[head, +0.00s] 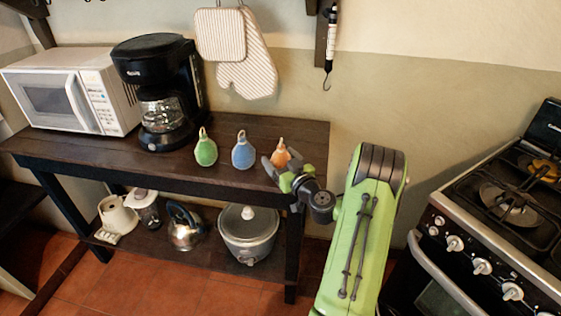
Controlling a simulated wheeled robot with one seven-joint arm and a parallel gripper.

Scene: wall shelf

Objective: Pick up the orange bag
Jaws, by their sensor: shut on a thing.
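The orange bag (281,153) is small and rounded with a loop on top. It is at the right of a row on the dark wooden table (312,131). My gripper (277,164) reaches it from the right and front, and is shut on it. The fingers and the wrist hide the bag's lower part, so I cannot tell whether it touches the table. A blue bag (243,152) and a green bag (205,149) stand upright to its left, apart from it.
A black coffee maker (160,90) and a white microwave (72,88) stand on the table's left. A rice cooker (248,232) and a kettle (185,225) are on the lower shelf. Oven mitts (247,70) hang above. A stove (490,235) stands at the right.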

